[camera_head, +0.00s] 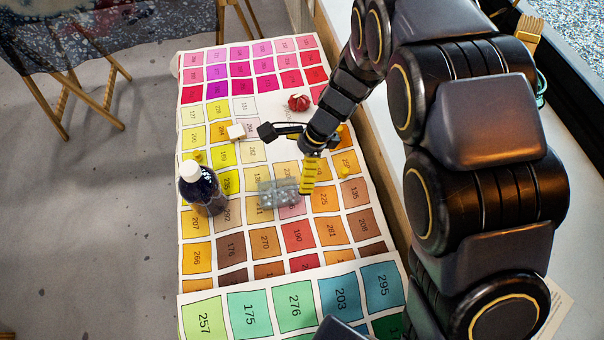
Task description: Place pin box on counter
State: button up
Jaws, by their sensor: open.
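A clear see-through box (278,193), which looks like the pin box, sits on the colour-chart surface (195,285) near its middle. Its contents are too small to make out. My gripper (287,141) is above the chart, just beyond the box in the picture. It is open, with one dark finger reaching left; the other side is partly hidden by my wrist. I see nothing held in it. A yellow ribbed piece (308,176) shows below my wrist, close to the box's right side; I cannot tell whether they touch.
A dark bottle with a white cap (201,188) stands left of the box. A small white block (236,132) is left of my gripper, and a red object (299,102) lies beyond it. A pale ledge (372,130) runs along the right, partly behind my arm. Wooden-legged furniture (88,97) stands at upper left.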

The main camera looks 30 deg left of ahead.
jog(key=shift+r, duration=0.15)
jog(key=s+d+r+n, duration=0.2)
jog(key=d+r+n, duration=0.1)
jog(key=d+r, duration=0.5)
jog(key=s+d+r+n+t+h, duration=0.1)
jog(key=s+d+r+n, duration=0.2)
jog(key=d+r, duration=0.5)
jog(key=d, duration=0.6)
jog(key=shift+s+d+h, duration=0.3)
jog(key=shift+d, duration=0.05)
jog(key=shift+o, duration=0.2)
jog(key=s+d+r+n+h, duration=0.1)
jog(key=s+d+r+n, duration=0.1)
jog(key=s+d, duration=0.6)
jog(key=shift+s+d+r+n+h, duration=0.15)
jog(key=shift+s+r+n+h, duration=0.15)
jog(key=shift+n+h, duration=0.15)
